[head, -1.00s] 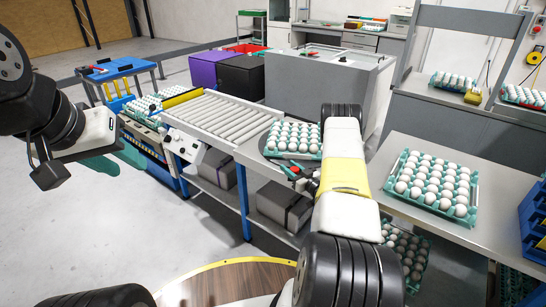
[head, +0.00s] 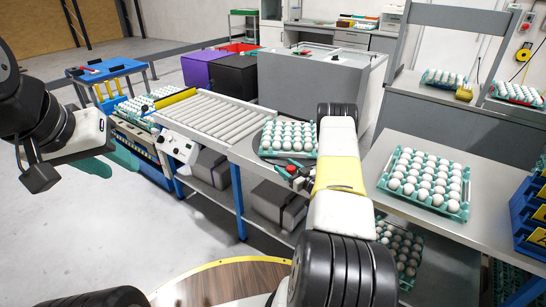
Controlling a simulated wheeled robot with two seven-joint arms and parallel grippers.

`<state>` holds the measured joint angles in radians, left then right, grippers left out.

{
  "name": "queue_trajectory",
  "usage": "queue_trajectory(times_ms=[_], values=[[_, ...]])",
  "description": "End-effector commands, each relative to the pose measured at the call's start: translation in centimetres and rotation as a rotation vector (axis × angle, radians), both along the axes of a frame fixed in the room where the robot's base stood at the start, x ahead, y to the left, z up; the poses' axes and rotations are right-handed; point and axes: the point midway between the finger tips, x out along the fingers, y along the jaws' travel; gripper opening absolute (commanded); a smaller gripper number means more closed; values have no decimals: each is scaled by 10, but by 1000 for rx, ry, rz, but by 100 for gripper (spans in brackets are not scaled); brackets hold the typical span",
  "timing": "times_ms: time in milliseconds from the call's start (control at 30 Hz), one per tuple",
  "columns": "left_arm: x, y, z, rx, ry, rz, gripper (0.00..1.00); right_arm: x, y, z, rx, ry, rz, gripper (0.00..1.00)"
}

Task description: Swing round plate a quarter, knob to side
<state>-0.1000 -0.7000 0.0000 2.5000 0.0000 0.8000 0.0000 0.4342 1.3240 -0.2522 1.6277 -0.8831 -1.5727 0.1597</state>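The round plate (head: 254,143) is a dark grey disc at the right end of the roller conveyor. Most of it is hidden under a teal egg tray (head: 262,154) full of white eggs. A small red piece (head: 291,169), possibly the knob, shows at the tray's near edge. My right gripper (head: 300,180) is close beside this red piece. My forearm hides much of that gripper, so contact and finger opening cannot be made out. My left gripper (head: 38,172) hangs at the far left, away from the plate and conveyor. Its finger opening is unclear.
The roller conveyor (head: 215,118) runs left from the plate, with a control box (head: 178,146) on its front. Another egg tray (head: 446,207) lies on the right-hand table (head: 400,140). Grey boxes (head: 274,202) stand under the conveyor. Open floor lies at the left front.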

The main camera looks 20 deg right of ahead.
Motion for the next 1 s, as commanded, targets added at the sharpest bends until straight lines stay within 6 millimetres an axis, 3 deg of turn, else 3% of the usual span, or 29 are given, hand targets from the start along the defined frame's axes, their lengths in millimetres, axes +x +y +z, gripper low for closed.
queue_trajectory(times_ms=[233,633,1000], values=[[0,0,0,0,0,0,36,-8,-5,0,-1,0,-3,56],[0,0,0,0,0,0,36,-65,-29,0,0,1,-2,56],[0,0,0,0,0,0,36,-72,-31,0,0,0,0,56]])
